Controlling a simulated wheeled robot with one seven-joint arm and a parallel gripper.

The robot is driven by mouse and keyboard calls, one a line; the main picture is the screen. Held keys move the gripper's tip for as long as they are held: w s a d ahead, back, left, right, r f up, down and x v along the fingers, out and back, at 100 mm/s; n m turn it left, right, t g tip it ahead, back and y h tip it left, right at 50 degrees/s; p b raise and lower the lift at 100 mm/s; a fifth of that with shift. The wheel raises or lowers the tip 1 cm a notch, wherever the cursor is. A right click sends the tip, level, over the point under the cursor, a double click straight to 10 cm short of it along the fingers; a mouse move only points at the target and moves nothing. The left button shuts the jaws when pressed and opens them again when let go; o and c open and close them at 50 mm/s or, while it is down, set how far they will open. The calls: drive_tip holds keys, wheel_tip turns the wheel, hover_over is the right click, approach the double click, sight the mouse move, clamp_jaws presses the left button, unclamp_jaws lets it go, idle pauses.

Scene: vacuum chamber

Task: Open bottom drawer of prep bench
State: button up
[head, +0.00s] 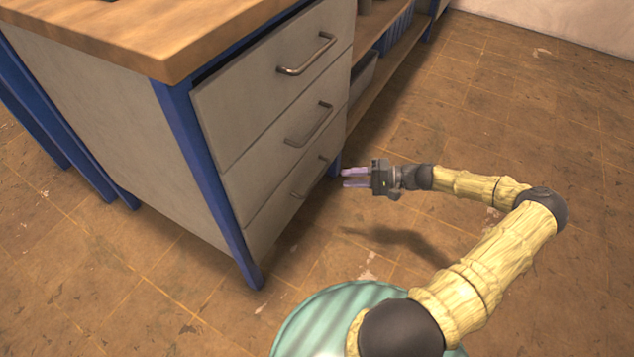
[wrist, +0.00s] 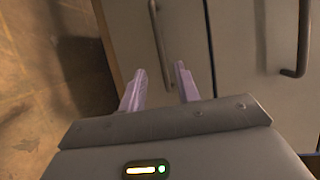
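The prep bench has a wooden top (head: 150,32), blue legs and three grey drawers, all of which look shut. The bottom drawer (head: 266,230) is the lowest front, with a bar handle (head: 309,180); in the wrist view this handle (wrist: 158,38) stands just beyond the fingertips, roughly in line with the gap between them. My gripper (head: 345,177) is open and empty, its pale purple fingers pointing at the bottom drawer from a short way off. In the wrist view the gripper (wrist: 160,68) shows its fingers apart with nothing between them.
The middle drawer handle (head: 310,125) and top drawer handle (head: 307,55) stick out above. The middle handle also shows in the wrist view (wrist: 302,42). Open shelving (head: 385,75) with bins continues right of the drawers. The tiled floor (head: 520,110) before the bench is clear.

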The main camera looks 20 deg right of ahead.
sight(317, 178)
drive_tip(key=b+x, duration=0.4)
drive_tip(key=x, duration=0.5)
drive_tip(key=shift+w+a+f, duration=0.1)
drive_tip(key=shift+a+f, duration=0.1)
drive_tip(key=shift+a, duration=0.15)
drive_tip(key=shift+w+a, duration=0.1)
drive_tip(key=shift+a, duration=0.15)
drive_tip(key=shift+r, duration=0.1)
clamp_jaws()
